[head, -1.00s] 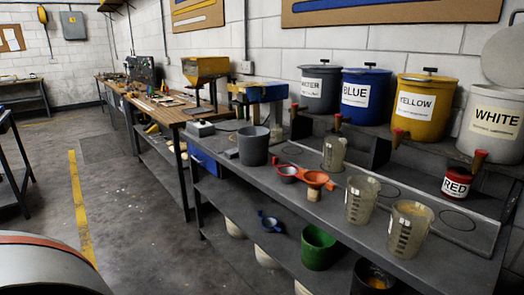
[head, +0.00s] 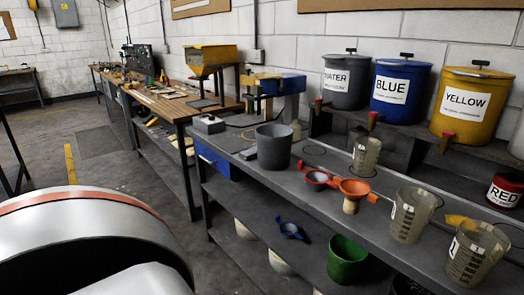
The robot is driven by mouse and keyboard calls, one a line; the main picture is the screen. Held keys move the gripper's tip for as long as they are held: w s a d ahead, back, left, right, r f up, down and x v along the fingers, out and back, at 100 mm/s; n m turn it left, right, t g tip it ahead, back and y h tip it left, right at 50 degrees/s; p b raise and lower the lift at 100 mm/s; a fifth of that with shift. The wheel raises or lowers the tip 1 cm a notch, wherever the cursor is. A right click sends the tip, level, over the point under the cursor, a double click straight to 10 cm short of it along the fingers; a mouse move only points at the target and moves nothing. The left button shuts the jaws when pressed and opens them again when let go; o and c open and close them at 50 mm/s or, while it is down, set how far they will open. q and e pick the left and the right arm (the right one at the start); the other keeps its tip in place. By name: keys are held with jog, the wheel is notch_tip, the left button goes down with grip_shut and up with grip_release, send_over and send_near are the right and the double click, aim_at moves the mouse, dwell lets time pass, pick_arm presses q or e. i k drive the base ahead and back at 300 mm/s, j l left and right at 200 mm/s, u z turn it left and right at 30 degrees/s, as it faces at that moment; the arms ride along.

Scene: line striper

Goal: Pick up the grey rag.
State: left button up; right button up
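I cannot make out a grey rag in the head view. A long dark grey bench (head: 330,215) runs along the wall, with a dark grey bucket (head: 273,150) standing on it. Neither of my grippers is in view. A large white, rounded part with an orange-red band, probably my own arm, fills the lower left and hides the floor there.
Measuring cups (head: 411,215), an orange funnel (head: 356,188) and a red funnel (head: 318,178) stand on the bench. Blue (head: 401,108) and yellow (head: 470,125) labelled buckets stand on a raised shelf. A green bucket (head: 346,262) sits below. Floor (head: 125,165) is open at left.

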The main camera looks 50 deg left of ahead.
aim_at(251, 153)
jog(key=j+z, duration=0.15)
jog(key=j, duration=0.5)
jog(key=j+z, duration=0.15)
jog(key=j, duration=0.5)
jog(key=k+j+z, duration=0.15)
jog(key=j, duration=0.45)
jog(key=k+j, duration=0.1)
jog(key=j, duration=1.2)
jog(key=k+j, duration=0.15)
jog(key=j, duration=0.5)
jog(key=i+z, duration=0.05)
